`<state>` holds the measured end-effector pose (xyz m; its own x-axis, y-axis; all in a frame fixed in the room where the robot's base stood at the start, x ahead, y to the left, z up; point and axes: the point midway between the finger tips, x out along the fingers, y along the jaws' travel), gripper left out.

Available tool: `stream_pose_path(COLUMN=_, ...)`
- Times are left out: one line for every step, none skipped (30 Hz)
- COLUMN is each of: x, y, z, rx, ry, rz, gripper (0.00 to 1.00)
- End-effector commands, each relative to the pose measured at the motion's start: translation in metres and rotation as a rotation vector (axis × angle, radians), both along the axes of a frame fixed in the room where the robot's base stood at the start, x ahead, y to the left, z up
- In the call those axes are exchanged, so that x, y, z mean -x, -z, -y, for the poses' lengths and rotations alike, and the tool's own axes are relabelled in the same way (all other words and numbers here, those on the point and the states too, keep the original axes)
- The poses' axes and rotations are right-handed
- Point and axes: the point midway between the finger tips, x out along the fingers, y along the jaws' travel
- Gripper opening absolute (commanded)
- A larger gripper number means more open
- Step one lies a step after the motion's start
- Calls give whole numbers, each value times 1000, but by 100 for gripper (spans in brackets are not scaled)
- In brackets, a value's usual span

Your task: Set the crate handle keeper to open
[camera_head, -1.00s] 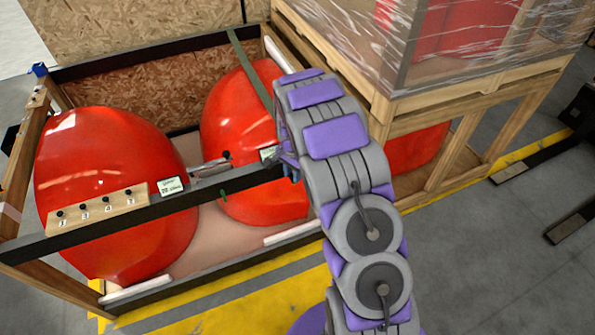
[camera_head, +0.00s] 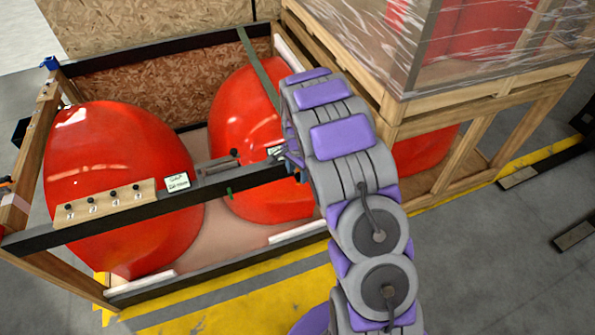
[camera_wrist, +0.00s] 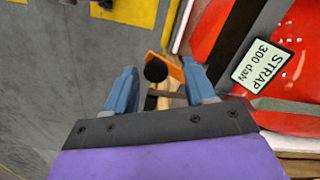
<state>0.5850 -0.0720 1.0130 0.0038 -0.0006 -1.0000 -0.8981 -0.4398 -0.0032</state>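In the wrist view, an orange piece (camera_wrist: 174,69) with a round black knob (camera_wrist: 156,70) lies between my fingertips. It may be the crate handle keeper, but I cannot be sure. My gripper (camera_wrist: 159,72) is open, with its blue fingers spread on both sides of the knob. I cannot tell whether either finger touches it. In the head view, my arm hides most of the gripper, at the right end of the crate's dark front bar (camera_head: 120,219). A metal handle-like part (camera_head: 215,166) with a black knob lies along that bar.
The crate holds two red nosecones (camera_head: 115,185); a green strap (camera_head: 258,68) crosses the right one. A numbered wooden strip (camera_head: 105,203) with black knobs is on the front bar. A STRAP label (camera_wrist: 264,66) is right of my gripper. A wrapped pallet load (camera_head: 480,50) stands at right.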

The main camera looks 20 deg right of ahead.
Motion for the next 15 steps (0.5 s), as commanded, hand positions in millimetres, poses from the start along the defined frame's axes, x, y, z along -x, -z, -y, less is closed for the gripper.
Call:
stream_pose_path(x=1, y=0, z=0, rx=0, ry=0, rz=-1, gripper=55)
stream_pose_path(x=1, y=0, z=0, rx=0, ry=0, rz=-1, gripper=55)
stream_pose_path(x=1, y=0, z=0, rx=0, ry=0, rz=-2, gripper=55)
stream_pose_path(x=1, y=0, z=0, rx=0, ry=0, rz=-2, gripper=55)
stream_pose_path(x=1, y=0, z=0, rx=0, ry=0, rz=-2, gripper=55)
stream_pose_path(x=1, y=0, z=0, rx=0, ry=0, rz=-2, gripper=55)
stream_pose_path(x=1, y=-1, z=0, rx=0, ry=0, rz=-2, gripper=55)
stream_pose_path(x=1, y=-2, z=0, rx=0, ry=0, rz=-2, gripper=55)
stream_pose_path(x=1, y=-5, z=0, rx=0, ry=0, rz=-2, gripper=55)
stream_pose_path(x=1, y=-8, z=0, rx=0, ry=0, rz=-1, gripper=55)
stream_pose_path(x=1, y=-12, z=0, rx=0, ry=0, rz=-1, gripper=55)
stream_pose_path(x=1, y=-18, z=0, rx=0, ry=0, rz=-1, gripper=55)
stream_pose_path(x=1, y=-24, z=0, rx=0, ry=0, rz=0, gripper=55)
stream_pose_path(x=1, y=-30, z=0, rx=0, ry=0, rz=0, gripper=55)
stream_pose_path(x=0, y=-38, z=0, rx=0, ry=0, rz=1, gripper=55)
